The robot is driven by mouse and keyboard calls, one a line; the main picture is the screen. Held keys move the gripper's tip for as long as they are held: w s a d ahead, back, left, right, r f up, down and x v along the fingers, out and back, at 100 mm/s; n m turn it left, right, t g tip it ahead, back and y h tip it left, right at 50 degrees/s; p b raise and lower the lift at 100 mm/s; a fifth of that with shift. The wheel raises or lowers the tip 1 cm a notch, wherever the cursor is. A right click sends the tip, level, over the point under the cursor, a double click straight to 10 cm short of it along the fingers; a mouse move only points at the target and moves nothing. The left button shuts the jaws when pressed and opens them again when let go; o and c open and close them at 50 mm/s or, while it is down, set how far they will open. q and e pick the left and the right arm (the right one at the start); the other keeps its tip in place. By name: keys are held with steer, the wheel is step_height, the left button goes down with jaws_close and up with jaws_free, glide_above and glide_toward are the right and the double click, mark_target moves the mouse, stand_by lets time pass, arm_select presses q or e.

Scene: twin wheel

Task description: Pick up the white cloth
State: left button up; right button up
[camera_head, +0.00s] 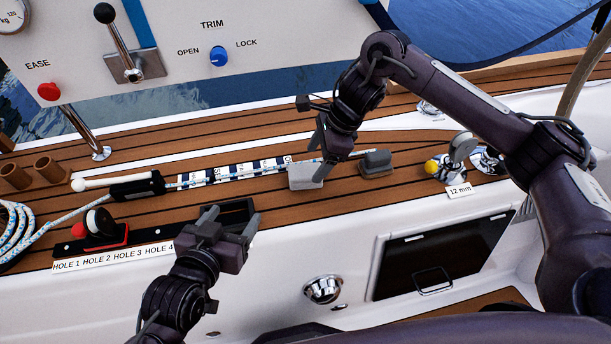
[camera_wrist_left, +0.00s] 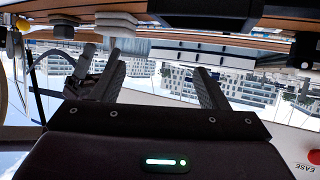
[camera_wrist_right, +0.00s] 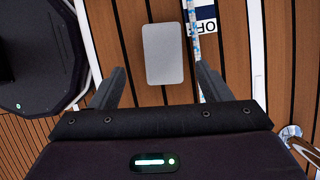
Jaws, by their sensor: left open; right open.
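The folded white cloth (camera_head: 305,177) looks like a pale grey-white block, lying flat on the teak deck near the middle of the head view. In the right wrist view the cloth (camera_wrist_right: 163,54) is a pale rectangle beyond and between the fingertips. My right gripper (camera_head: 328,145) is open and empty, above the cloth and apart from it. My left gripper (camera_head: 232,218) is open and empty, lower left of the cloth, by the hole strip. A pale layered block, likely the cloth (camera_wrist_left: 117,20), shows in the left wrist view.
A darker grey block (camera_head: 376,164) lies right of the cloth. A blue-white rope (camera_head: 225,178) with a striped scale runs close behind the cloth. A black clamp (camera_head: 137,187) and red-based knob (camera_head: 100,232) are at left. A yellow-knobbed fitting (camera_head: 432,167) is at right.

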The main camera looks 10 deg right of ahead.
mark_target(307, 170)
steer(key=shift+a+f, duration=0.25)
steer(key=shift+f, duration=0.3)
steer(key=x, duration=0.1)
steer(key=b+x, duration=0.1)
steer(key=shift+w+a+f, duration=0.2)
steer(key=shift+a+f, duration=0.05)
steer(key=shift+b+x, duration=0.65)
steer(key=shift+x, duration=0.45)
steer(key=shift+w+f, duration=0.1)
arm_select(q)
step_height(307, 170, up, 18)
steer(key=w+t+h, duration=0.2)
steer(key=t+h, duration=0.1)
steer(key=t, duration=0.6)
steer(key=shift+w+a+r, duration=0.15)
steer(key=shift+a, duration=0.2)
arm_select(e)
steer(key=c, duration=1.1)
